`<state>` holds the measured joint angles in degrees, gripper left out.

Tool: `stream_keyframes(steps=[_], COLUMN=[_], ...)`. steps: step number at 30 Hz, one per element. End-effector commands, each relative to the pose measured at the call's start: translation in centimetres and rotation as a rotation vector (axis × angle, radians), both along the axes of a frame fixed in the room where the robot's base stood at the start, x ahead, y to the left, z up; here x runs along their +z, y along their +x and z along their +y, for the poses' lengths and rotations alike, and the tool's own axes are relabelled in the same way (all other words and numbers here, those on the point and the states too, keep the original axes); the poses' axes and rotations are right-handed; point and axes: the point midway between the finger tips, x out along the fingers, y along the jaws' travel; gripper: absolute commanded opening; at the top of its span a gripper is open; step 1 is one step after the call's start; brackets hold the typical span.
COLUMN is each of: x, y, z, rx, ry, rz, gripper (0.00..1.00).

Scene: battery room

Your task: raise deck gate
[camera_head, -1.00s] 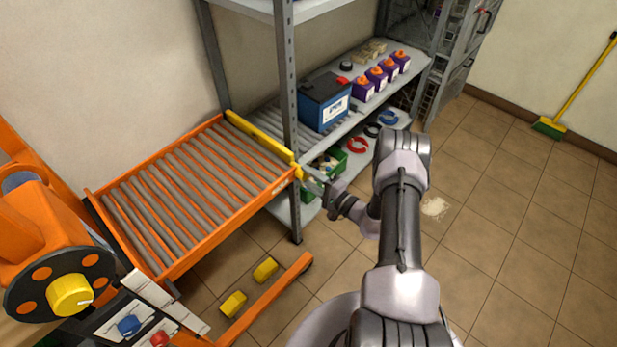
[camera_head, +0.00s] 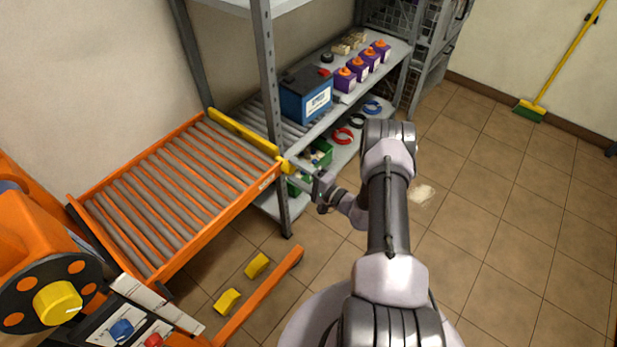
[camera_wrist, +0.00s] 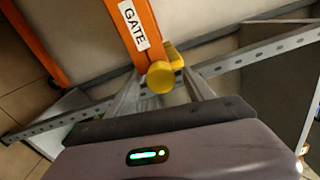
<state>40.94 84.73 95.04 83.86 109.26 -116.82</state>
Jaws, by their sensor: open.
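The yellow deck gate (camera_head: 245,138) lies as a bar across the far end of the orange roller deck (camera_head: 170,190), low against the rollers. Its near end carries a round yellow knob (camera_wrist: 161,78), seen in the wrist view beside an orange rail with a "GATE" label (camera_wrist: 134,24). My gripper (camera_head: 298,174) is at that near end of the gate. In the wrist view my gripper (camera_wrist: 163,92) is open, with one finger on each side of the knob. I cannot tell whether the fingers touch it.
A grey shelf post (camera_head: 271,110) stands close behind the gate. A green bin (camera_head: 318,154) sits below, near my gripper. Open tiled floor is at right.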

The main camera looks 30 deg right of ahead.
Motion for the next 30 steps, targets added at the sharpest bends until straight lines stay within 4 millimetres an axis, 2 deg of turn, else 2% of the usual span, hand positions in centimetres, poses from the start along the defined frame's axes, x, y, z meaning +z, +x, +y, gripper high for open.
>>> stream_keyframes(steps=[5, 12, 15, 21, 30], x=[0.4, 0.4, 0.3, 0.1, 0.0], y=[-4.3, -11.7, -13.8, -15.7, -15.7], z=[-1.7, -4.4, -5.1, -5.7, -5.7], rx=[-0.008, -0.007, -0.006, -0.002, -0.001], ry=[0.003, 0.001, 0.001, 0.001, 0.000], rz=[0.002, 0.000, -0.001, 0.000, -0.001], gripper=[0.61, 0.61, 0.61, 0.61, 0.61])
